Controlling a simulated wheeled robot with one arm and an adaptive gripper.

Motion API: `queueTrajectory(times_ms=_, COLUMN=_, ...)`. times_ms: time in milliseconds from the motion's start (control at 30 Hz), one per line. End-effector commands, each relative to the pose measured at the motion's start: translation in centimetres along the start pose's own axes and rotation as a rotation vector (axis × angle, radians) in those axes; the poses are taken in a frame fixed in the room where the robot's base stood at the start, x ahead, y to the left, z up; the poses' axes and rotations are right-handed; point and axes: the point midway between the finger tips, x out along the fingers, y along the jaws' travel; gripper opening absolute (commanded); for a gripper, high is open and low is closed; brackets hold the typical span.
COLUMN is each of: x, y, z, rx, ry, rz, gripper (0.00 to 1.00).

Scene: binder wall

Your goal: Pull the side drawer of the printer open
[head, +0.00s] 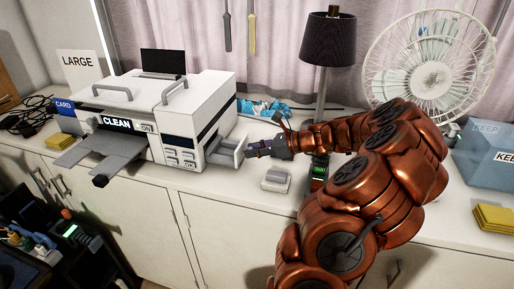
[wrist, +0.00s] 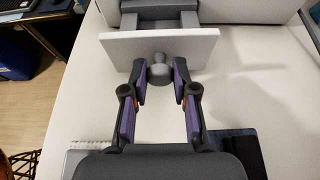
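The white printer (head: 180,115) stands on the counter in the head view. Its side drawer (head: 227,152) sticks out from the right side, with a gap between its front panel and the body. In the wrist view, the drawer's white front panel (wrist: 112,45) faces me, with grey drawer parts behind it. A round grey knob (wrist: 158,73) sits on the panel. In the head view, my gripper (head: 250,150) is at the drawer's right; the knob is hidden there.
A dark lamp (head: 327,45), a white fan (head: 425,65) and a blue box (head: 482,155) stand to the right. A blue packet (head: 262,108) lies behind. The counter just right of the drawer is mostly clear.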

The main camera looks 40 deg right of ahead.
Motion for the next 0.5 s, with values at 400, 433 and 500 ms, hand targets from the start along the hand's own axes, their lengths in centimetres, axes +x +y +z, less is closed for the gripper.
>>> queueTrajectory(times_ms=400, x=-0.13, y=-0.07, z=-0.05, rx=0.002, ry=0.000, rz=-0.002, gripper=0.53)
queueTrajectory(times_ms=433, x=-0.13, y=-0.07, z=-0.05, rx=0.002, ry=0.000, rz=-0.002, gripper=0.53)
queueTrajectory(times_ms=500, x=-0.15, y=-0.07, z=-0.05, rx=0.002, ry=0.000, rz=-0.003, gripper=0.53)
